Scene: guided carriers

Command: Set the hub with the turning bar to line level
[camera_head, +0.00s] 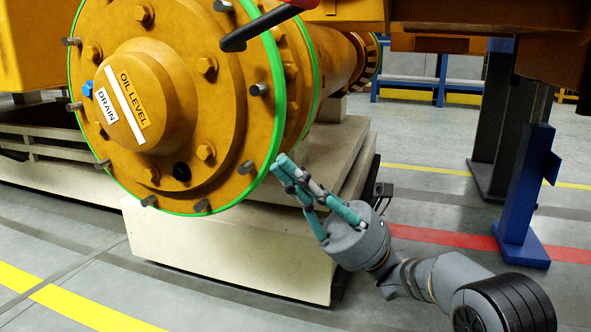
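The orange hub (217,105) with a green rim fills the upper left. Bolts and grey studs ring its face. On its raised centre cap (168,108) are an OIL LEVEL label (134,98), a white line (125,104) and a DRAIN label (106,105). The line is tilted steeply, running from upper left to lower right. A black bar end (255,27) with a red part crosses the hub's upper right; the rest is cut off by the frame. My gripper (288,172) has teal fingers and is empty, beside the hub's lower right edge. Its finger gap is unclear.
A blue plug (87,89) and a black plug (181,172) sit on the hub face. A pale stepped block (225,245) stands below the hub. A blue post (526,190) and a dark post (500,130) stand at right. Floor between my arm and the posts is free.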

